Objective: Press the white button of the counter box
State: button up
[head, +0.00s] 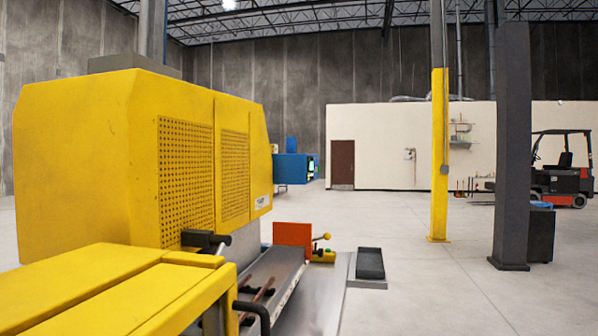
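No white button can be made out in the head view. A blue box with a lit screen (295,168) sticks out behind the right side of the large yellow machine (75,160). A small yellow box (323,256) with a green spot sits beside an orange block (293,235) at the end of the machine's metal bed. I cannot tell which of these, if either, is the counter box. My gripper is not in view.
Copper-coloured tubes (258,298) lie on the metal bed, with a black tray (370,263) beyond. A yellow post (439,150) and a dark column (512,150) stand right. A forklift (563,178) is farther back. Open floor (420,290) lies right of the machine.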

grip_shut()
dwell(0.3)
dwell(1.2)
